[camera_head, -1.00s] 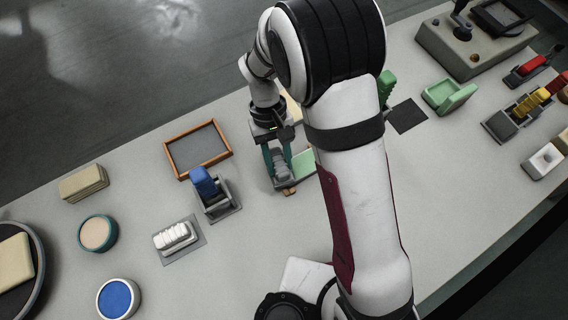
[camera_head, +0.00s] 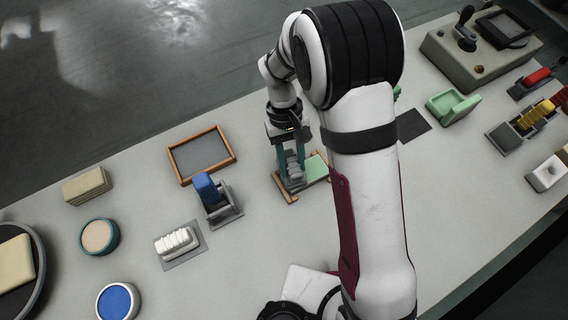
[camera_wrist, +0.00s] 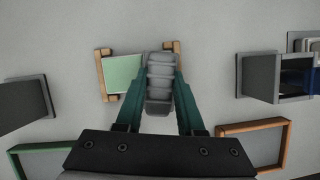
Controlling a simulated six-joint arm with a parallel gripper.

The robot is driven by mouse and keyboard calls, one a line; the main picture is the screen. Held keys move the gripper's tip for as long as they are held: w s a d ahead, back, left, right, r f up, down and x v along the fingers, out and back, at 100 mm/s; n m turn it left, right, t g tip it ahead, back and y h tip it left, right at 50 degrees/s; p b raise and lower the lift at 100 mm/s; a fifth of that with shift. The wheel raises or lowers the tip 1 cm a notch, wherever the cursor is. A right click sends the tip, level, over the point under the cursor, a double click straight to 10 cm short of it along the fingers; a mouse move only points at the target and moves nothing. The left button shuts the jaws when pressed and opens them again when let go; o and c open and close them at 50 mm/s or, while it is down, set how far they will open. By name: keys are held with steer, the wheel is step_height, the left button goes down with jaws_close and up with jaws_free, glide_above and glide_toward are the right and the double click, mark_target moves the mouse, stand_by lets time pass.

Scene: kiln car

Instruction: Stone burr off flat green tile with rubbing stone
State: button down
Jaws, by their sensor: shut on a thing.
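My gripper (camera_head: 291,172) is shut on a grey ribbed block, the rubbing stone (camera_wrist: 160,80), which sits between its two teal fingers. The stone also shows in the head view (camera_head: 294,168). The flat green tile (camera_wrist: 122,75) lies between wooden side strips, just left of the stone in the wrist view. In the head view the tile (camera_head: 316,168) is right of the gripper and partly hidden by my arm. The stone overlaps the right part of the tile's holder in the wrist view; I cannot tell whether it touches the tile. No burr can be made out.
A wood-framed grey tray (camera_head: 173,165) lies left of the gripper. A grey holder with a blue block (camera_head: 205,188) and a white ribbed block (camera_head: 177,240) stand nearer. A green dish (camera_head: 437,104), dark pad (camera_head: 411,125) and control box (camera_head: 445,53) lie right of my arm.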

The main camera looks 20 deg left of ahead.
steer(key=shift+w+d, duration=1.2)
steer(key=shift+d, duration=0.1)
steer(key=shift+s+d, duration=1.75)
steer(key=shift+s, duration=0.05)
steer(key=shift+s+a, duration=2.2)
steer(key=shift+s, duration=0.05)
